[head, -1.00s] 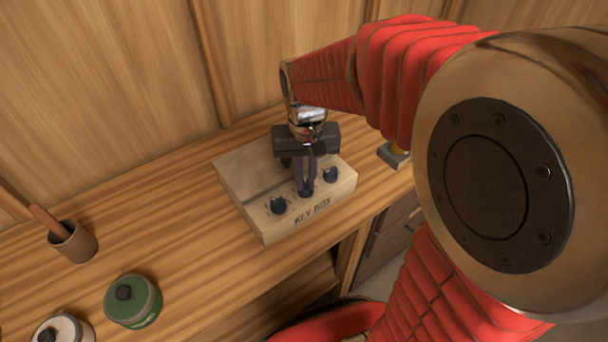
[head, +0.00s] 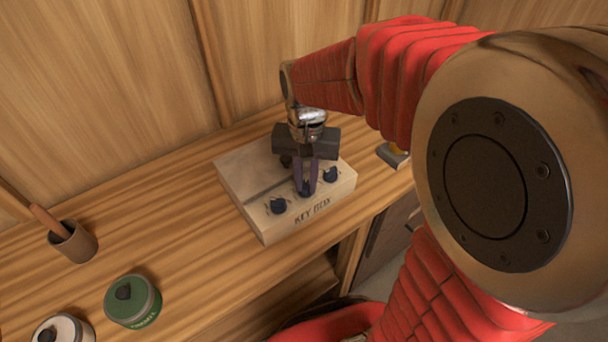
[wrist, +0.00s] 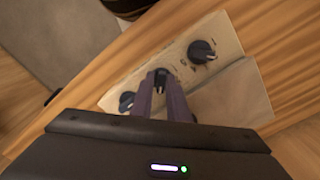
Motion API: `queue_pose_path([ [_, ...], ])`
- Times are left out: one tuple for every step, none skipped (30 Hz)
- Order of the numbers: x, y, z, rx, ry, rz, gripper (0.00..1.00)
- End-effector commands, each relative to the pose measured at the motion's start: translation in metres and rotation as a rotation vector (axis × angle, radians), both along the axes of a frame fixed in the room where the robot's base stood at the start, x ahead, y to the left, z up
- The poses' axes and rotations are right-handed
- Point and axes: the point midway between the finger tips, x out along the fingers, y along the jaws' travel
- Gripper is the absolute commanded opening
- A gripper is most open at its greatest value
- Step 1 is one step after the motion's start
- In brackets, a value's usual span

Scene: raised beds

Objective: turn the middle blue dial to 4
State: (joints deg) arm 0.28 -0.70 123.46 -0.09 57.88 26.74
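The wooden key box (head: 240,178) sits on the bench with three dark blue dials along its front. The left dial (head: 278,206), middle dial (head: 305,191) and right dial (head: 330,174) show in the head view. My gripper (head: 305,185) points down at the middle dial, its purple fingers on either side of it. In the wrist view the middle dial (wrist: 160,76) sits between the fingertips (wrist: 160,84), which appear closed on its sides. The outer dials (wrist: 201,52) and (wrist: 126,101) are clear of the fingers. The middle dial's pointer and numbers cannot be read.
A brown cup with a wooden handle (head: 74,243), a green tin (head: 133,302) and a white tin (head: 62,329) stand at left on the bench. A small grey and yellow object (head: 394,155) lies right of the box. A wooden wall rises behind.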

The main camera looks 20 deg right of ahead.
Motion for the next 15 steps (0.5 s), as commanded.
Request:
queue_pose_path([
  [0.0003,0.0,0.0001,0.0,-0.001,0.0,0.18],
  [0.0007,0.0,0.0003,0.0,-0.002,0.0,0.2],
  [0.001,0.0,0.0005,0.0,-0.004,0.0,0.23],
  [0.0013,0.0001,0.0007,0.0,-0.004,0.0,0.25],
  [0.0016,0.0001,0.0008,0.001,-0.005,0.0,0.27],
  [0.0019,0.0002,0.001,0.0,-0.006,0.0,0.29],
  [0.002,0.0002,0.0011,0.001,-0.007,0.0,0.29],
  [0.0023,0.0002,0.0013,0.001,-0.007,0.0,0.29],
  [0.0024,0.0003,0.0014,0.001,-0.007,0.0,0.29],
  [0.0025,0.0003,0.0015,0.0,-0.008,0.0,0.29],
  [0.0027,0.0003,0.0015,0.001,-0.009,0.0,0.29],
  [0.0028,0.0003,0.0017,0.001,-0.009,0.0,0.29],
  [0.003,0.0003,0.002,0.001,-0.009,0.0,0.29],
  [0.0031,0.0003,0.0026,0.001,-0.009,0.0,0.29],
  [0.0032,0.0003,0.0038,0.001,-0.011,0.0,0.29],
])
